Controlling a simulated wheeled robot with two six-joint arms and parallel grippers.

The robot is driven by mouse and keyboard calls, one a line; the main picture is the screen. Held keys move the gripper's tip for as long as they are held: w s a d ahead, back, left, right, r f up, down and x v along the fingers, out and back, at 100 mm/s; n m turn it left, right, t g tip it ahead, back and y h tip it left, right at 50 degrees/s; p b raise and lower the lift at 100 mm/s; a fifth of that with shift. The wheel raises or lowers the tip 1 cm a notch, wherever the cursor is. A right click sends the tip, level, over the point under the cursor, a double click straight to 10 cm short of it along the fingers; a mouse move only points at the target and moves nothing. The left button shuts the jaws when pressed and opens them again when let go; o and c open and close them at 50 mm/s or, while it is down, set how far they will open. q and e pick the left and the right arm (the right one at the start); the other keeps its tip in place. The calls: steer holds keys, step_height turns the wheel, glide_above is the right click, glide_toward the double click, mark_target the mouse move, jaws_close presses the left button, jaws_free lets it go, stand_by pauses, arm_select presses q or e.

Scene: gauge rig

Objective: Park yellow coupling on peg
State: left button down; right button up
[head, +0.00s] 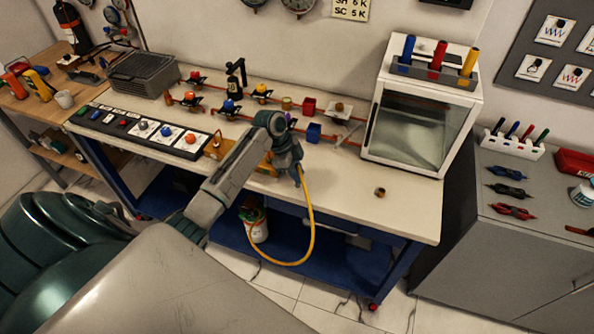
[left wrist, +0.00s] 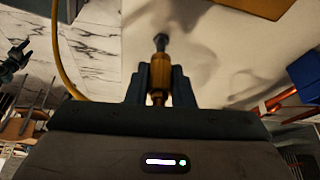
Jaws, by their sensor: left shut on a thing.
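My left gripper (left wrist: 160,82) is shut on the yellow coupling (left wrist: 159,68), which sits upright between the two fingers in the left wrist view. A dark round tip (left wrist: 161,40) shows just beyond the coupling; I cannot tell whether it belongs to the coupling or is a peg. In the head view the gripper's wrist is over the bench's front edge, and its fingers and the coupling are hidden. A yellow hose (head: 312,222) hangs from there in a loop below the bench. I cannot pick out the peg with certainty. My right gripper is not in view.
The bench (head: 410,205) holds a row of valves, a blue box (head: 314,132), a red box (head: 309,106) and a glass-fronted cabinet (head: 408,128). A small brown ring (head: 380,191) lies at the front right. The bench's right front is mostly clear. A can (head: 256,226) stands below.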

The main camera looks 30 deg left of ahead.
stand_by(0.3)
arm_select(q)
steer(key=shift+p, duration=0.45)
stand_by(0.5)
steer(key=shift+f, duration=0.15)
steer(key=shift+f, duration=0.15)
steer(key=shift+f+b, duration=0.75)
steer(key=shift+f, duration=0.1)
steer(key=shift+f, duration=0.15)
stand_by(0.5)
steer(key=c, duration=0.9)
jaws_free()
